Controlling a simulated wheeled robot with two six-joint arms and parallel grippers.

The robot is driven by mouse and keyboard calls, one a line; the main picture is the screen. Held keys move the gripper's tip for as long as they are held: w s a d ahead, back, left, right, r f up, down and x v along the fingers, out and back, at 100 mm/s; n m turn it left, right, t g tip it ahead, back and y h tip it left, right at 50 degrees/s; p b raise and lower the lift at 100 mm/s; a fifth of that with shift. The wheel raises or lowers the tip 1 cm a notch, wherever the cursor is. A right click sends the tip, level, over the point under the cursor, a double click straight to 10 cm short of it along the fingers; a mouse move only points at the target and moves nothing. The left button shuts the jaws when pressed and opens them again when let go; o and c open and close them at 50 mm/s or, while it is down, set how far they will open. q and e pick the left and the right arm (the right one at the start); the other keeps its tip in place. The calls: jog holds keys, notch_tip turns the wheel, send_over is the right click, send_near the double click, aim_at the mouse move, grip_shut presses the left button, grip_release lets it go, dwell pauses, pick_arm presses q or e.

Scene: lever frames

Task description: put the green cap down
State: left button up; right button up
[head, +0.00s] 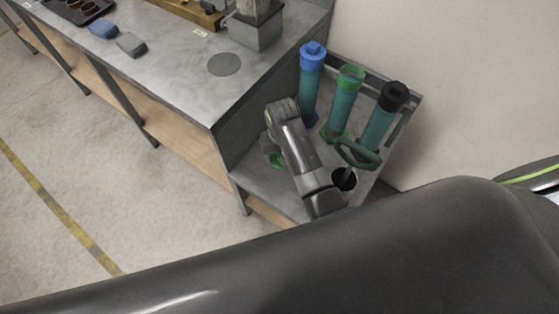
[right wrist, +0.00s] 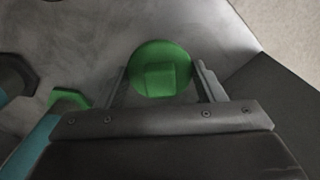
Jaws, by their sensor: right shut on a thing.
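The green cap (right wrist: 162,58) is round with a square raised knob, held between the fingers of my right gripper (right wrist: 160,80) in the right wrist view. In the head view, a green part of it (head: 277,160) shows beside my right arm, which hides most of the gripper. The cap is over the left part of the low grey side table (head: 258,180); I cannot tell whether it touches the surface. The middle teal cylinder (head: 341,108) has a green rim and its top looks uncapped. My left gripper is out of view.
A blue-capped cylinder (head: 310,84) and a black-capped cylinder (head: 382,117) stand either side of the middle one. The higher workbench (head: 175,75) borders the side table at left.

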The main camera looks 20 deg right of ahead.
aim_at(282, 171)
notch_tip(282, 171, down, 3)
jog(key=shift+f, duration=0.15)
notch_tip(282, 171, down, 3)
jog(key=shift+f+b, duration=0.15)
jog(key=shift+b, duration=0.2)
jog(key=shift+f, duration=0.2)
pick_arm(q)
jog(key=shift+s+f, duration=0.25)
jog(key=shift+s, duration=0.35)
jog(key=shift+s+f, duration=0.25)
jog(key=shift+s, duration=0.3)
pick_arm(e)
jog(key=o, duration=1)
jog(key=shift+c, duration=0.2)
jog(key=shift+r, duration=0.2)
notch_tip(282, 171, up, 12)
jog(key=shift+p, duration=0.75)
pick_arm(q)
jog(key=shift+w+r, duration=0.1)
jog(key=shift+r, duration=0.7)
